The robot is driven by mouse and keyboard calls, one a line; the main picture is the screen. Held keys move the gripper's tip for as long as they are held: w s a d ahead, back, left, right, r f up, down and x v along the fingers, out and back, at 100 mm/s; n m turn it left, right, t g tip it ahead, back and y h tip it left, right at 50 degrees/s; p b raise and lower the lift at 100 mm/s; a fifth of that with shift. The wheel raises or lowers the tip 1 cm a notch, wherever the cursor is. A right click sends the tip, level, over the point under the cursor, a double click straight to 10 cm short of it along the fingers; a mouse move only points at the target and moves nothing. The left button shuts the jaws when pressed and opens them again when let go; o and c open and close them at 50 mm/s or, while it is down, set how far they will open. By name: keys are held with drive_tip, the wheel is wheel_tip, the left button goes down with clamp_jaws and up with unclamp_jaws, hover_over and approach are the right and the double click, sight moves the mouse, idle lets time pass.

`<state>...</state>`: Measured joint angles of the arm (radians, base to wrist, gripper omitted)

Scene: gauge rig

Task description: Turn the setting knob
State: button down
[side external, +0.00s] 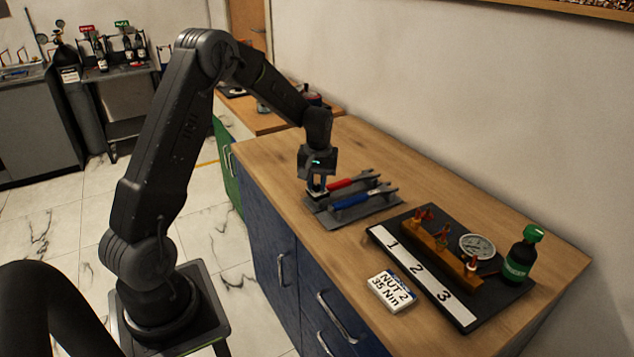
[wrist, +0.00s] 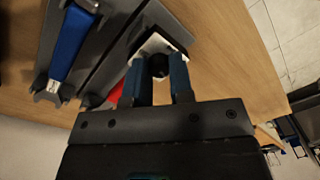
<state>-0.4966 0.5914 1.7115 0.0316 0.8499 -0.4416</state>
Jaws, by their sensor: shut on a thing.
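My gripper (side external: 318,184) is low over the near-left end of the grey wrench tray (side external: 330,221). In the wrist view its two fingers (wrist: 157,75) are shut on a small dark round knob (wrist: 158,64), taken to be the setting knob. A white surface shows around the knob; how the knob joins it is partly hidden by the fingers. The red-handled wrench (side external: 345,183) and the blue-handled wrench (side external: 352,200) lie side by side on the tray. The blue handle also shows in the wrist view (wrist: 70,42), while the red one is mostly hidden there.
A white card (side external: 391,291) reads "NUT 2 35 Nm". Bare wood lies behind the tray.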

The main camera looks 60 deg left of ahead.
sight(318, 185)
drive_tip(key=c, duration=1)
unclamp_jaws()
wheel_tip(318, 185, up, 14)
drive_tip(key=shift+w, duration=0.15)
drive_tip(key=shift+d+f, duration=0.1)
drive_tip(key=s+d+r+m+t, duration=0.1)
drive_tip(key=s+d+r+m, duration=0.1)
drive_tip(key=s+d+r, duration=0.3)
drive_tip(key=s+d+r+m+t, duration=0.1)
drive_tip(key=s+d+r+m, duration=0.15)
drive_tip(key=d, duration=0.55)
drive_tip(key=s+d+f+m+t, duration=0.1)
drive_tip(key=s+d+m+t, duration=0.1)
drive_tip(key=s, duration=0.5)
drive_tip(key=s+d+f+m+t, duration=0.1)
drive_tip(key=s+d+m, duration=0.3)
drive_tip(key=s+d, duration=0.3)
drive_tip(key=shift+s+d+f+t, duration=0.2)
drive_tip(key=shift+s+d+t, duration=0.1)
drive_tip(key=shift+t, duration=0.1)
